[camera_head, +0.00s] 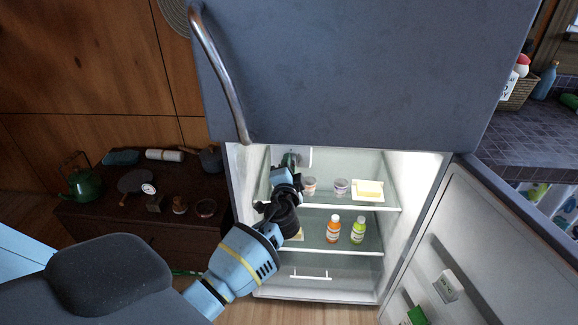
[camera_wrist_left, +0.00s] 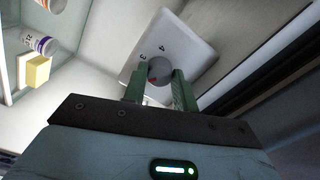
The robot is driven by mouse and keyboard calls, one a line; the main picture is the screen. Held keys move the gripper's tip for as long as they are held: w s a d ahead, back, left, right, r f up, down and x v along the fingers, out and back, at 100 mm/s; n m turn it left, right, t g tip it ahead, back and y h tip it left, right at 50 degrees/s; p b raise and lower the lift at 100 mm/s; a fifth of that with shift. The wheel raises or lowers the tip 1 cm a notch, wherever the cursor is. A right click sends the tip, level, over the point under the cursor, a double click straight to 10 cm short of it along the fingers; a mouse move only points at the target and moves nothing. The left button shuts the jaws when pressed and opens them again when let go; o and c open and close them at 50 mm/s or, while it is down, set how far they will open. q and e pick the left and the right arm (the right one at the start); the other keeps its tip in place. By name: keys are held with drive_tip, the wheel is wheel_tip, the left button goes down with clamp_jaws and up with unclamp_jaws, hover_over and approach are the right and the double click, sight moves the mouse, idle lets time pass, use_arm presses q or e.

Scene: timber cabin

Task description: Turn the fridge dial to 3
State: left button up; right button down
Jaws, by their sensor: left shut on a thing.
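The fridge's lower compartment is open, with its door (camera_head: 470,250) swung out to the right. Inside, at the upper left, is a pale dial plate (camera_head: 306,156), which also shows in the left wrist view (camera_wrist_left: 192,36). The round grey dial (camera_wrist_left: 160,70) sits on that plate, with the printed digits 4 and 3 visible beside it and a small red mark at its edge. My left gripper (camera_head: 290,160) reaches into the compartment. In the wrist view its two green fingers (camera_wrist_left: 160,88) are shut on the dial, one on each side. The dial's exact setting is unclear. My right gripper is out of view.
The upper shelf holds small tubs (camera_head: 341,186) and a yellow block on a white dish (camera_head: 369,190). An orange bottle (camera_head: 333,229) and a green bottle (camera_head: 358,230) stand on the shelf below. A dark cabinet (camera_head: 140,225) with a kettle (camera_head: 82,183) stands left of the fridge.

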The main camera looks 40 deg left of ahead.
use_arm(q)
drive_tip(key=m+p, duration=0.2)
drive_tip(key=m, duration=0.8)
drive_tip(key=shift+r, duration=0.1)
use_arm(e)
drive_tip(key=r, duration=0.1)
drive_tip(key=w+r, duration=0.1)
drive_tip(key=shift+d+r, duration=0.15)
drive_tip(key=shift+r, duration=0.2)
use_arm(q)
drive_tip(key=shift+m, duration=0.3)
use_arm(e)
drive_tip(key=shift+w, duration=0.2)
use_arm(q)
drive_tip(key=o, duration=1)
drive_tip(key=shift+c, duration=0.2)
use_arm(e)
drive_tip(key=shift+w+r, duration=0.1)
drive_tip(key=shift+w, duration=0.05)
